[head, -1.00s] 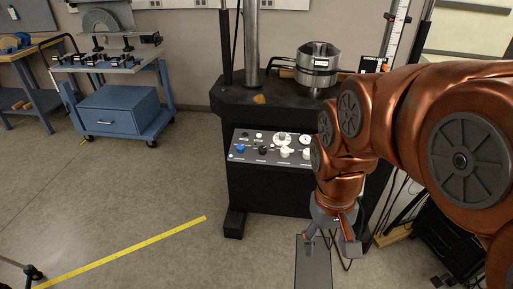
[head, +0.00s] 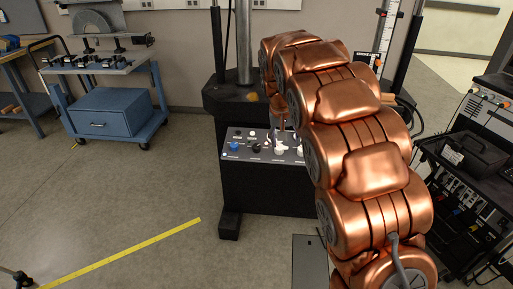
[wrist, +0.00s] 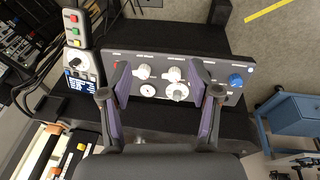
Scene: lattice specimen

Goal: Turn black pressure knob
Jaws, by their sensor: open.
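The control panel (head: 241,157) on the front of the black machine carries a row of knobs. The black knob (head: 256,148) sits between the blue knob (head: 233,146) and a white knob (head: 279,150). My gripper (wrist: 167,82) is open over the panel in the wrist view, with two white knobs, a white dial and a small gauge showing between its fingers. The black knob is not clearly visible there; the right finger seems to cover it. The blue knob (wrist: 235,80) lies just outside that finger. In the head view my arm hides most of the gripper.
A box with green and red buttons (wrist: 74,32) lies left of the panel in the wrist view. A blue cart (head: 108,110) stands at the left. A black equipment cart (head: 470,160) stands at the right. The floor in front of the cart is clear, with a yellow tape line (head: 125,251).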

